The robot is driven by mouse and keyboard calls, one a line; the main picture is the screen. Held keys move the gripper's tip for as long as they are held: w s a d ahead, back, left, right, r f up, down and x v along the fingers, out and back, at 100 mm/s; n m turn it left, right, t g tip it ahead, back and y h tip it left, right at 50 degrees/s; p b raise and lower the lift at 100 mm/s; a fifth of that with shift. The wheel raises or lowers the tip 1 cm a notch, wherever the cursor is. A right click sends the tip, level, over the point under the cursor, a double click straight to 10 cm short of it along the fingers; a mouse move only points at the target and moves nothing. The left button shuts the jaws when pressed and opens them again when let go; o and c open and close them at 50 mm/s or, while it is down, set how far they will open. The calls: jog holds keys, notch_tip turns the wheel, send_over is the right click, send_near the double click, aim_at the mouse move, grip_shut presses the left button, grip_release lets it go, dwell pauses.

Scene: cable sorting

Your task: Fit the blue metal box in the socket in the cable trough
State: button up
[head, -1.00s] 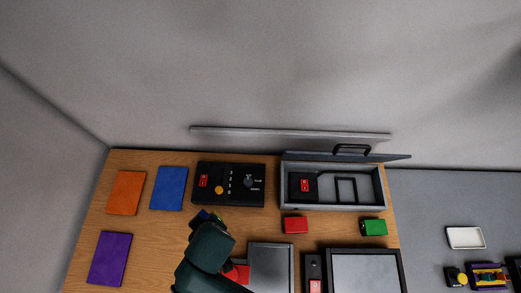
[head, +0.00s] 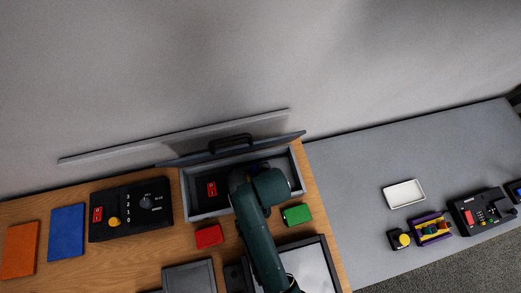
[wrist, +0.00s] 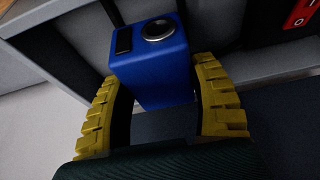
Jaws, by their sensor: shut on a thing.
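The blue metal box (wrist: 152,72), with a round silver-rimmed button and a dark slot on top, sits between the yellow fingers of my gripper (wrist: 157,82) in the wrist view. My gripper is shut on it. The grey cable trough (head: 207,215) stands open at the back of the wooden table. In the wrist view, grey trough wall (wrist: 70,40) lies behind the box. I cannot tell whether the box touches the socket.
A red switch (head: 212,188) is in the trough, left of my arm; it also shows in the wrist view (wrist: 301,14). The lid (head: 185,159) is raised behind. A red block (head: 208,236) and a green block (head: 297,214) stand in front. A black control panel (head: 130,208) is left.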

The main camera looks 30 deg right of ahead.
jog(key=shift+d+f+b, duration=0.1)
jog(key=shift+f+b, duration=0.25)
jog(key=shift+f, duration=2.45)
jog(key=o, duration=1.2)
jog(key=shift+o, duration=0.2)
jog(key=p+v, duration=0.2)
jog(key=v, duration=1)
